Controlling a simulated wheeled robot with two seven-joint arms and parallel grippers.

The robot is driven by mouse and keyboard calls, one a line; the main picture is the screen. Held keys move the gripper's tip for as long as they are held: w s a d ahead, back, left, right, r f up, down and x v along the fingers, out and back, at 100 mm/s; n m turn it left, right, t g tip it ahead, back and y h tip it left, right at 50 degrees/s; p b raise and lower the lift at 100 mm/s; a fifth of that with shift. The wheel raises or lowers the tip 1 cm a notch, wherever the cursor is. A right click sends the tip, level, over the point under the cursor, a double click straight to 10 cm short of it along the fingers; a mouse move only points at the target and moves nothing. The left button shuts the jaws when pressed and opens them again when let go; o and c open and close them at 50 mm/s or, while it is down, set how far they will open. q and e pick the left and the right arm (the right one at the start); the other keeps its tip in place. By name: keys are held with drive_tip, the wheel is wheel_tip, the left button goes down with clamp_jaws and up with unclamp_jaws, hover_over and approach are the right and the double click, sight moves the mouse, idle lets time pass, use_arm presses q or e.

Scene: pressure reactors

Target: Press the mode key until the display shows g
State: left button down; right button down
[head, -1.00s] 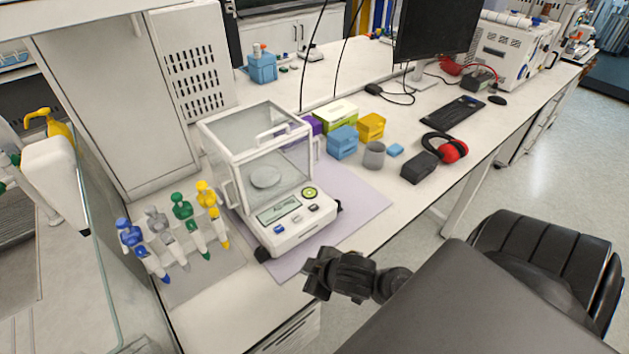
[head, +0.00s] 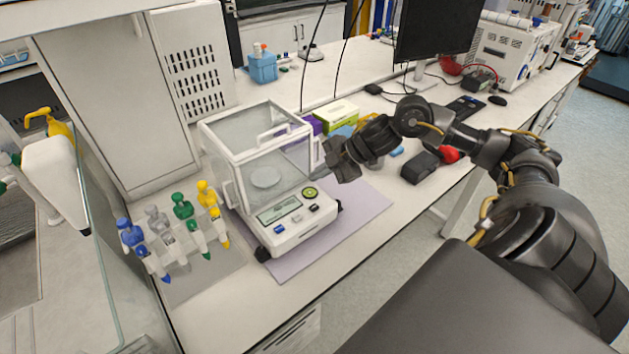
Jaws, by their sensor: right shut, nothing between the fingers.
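The balance (head: 262,180) stands on a lilac mat on the bench, with a clear draft shield around its round pan. Its front panel carries a small display (head: 279,209), too small to read for certain. Below the display are a blue key (head: 279,229), a grey key (head: 296,218) and a dark key (head: 313,207). A round green button (head: 310,192) sits at the right of the panel. I cannot tell which is the mode key. My right gripper (head: 328,165) is shut and empty, in front of the balance's right side, above the panel's right end. My left gripper is out of view.
A rack of several pipettes (head: 180,228) stands left of the balance. Coloured boxes (head: 338,115) lie behind my right gripper. The mat's front part (head: 325,235) is clear.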

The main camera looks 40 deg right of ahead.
drive_tip(key=b, duration=0.7)
hover_over(318, 207)
wheel_tip(318, 207, down, 7)
drive_tip(key=shift+r, duration=0.1)
drive_tip(key=shift+f+b, duration=0.45)
drive_tip(key=shift+f, duration=0.55)
idle(1.0)
drive_tip(key=shift+f, duration=0.4)
drive_tip(key=shift+f+b, duration=0.3)
drive_tip(key=shift+f, duration=0.1)
idle(0.5)
idle(0.3)
drive_tip(key=shift+r+p, duration=0.85)
drive_tip(key=shift+p, duration=0.05)
